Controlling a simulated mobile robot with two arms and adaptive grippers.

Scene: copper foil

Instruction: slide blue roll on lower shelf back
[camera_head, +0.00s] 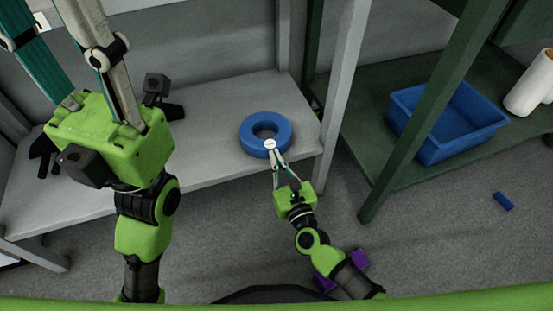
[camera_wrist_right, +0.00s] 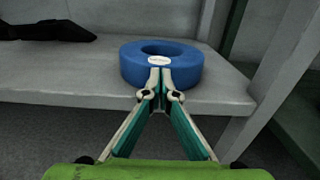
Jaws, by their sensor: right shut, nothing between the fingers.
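The blue roll (camera_head: 251,126) lies flat on the lower grey shelf (camera_head: 222,165), near its right front corner. It is a thick ring with a white label on its near side. In the right wrist view the roll (camera_wrist_right: 190,66) lies straight ahead, beyond the fingertips. My right gripper (camera_head: 274,154) is shut and empty, its tips at the roll's near side by the label; they look to be touching it or very close. The right wrist view also shows the two fingertips (camera_wrist_right: 160,72) together. My left gripper is large at the left of the head view, its fingertips cut off by the top edge.
Black objects (camera_wrist_right: 45,30) lie at the left on the same shelf. A grey post (camera_head: 345,60) stands right of the roll. A green shelf on the right holds a blue bin (camera_head: 440,150) and a white roll (camera_head: 533,85). The shelf behind the blue roll is clear.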

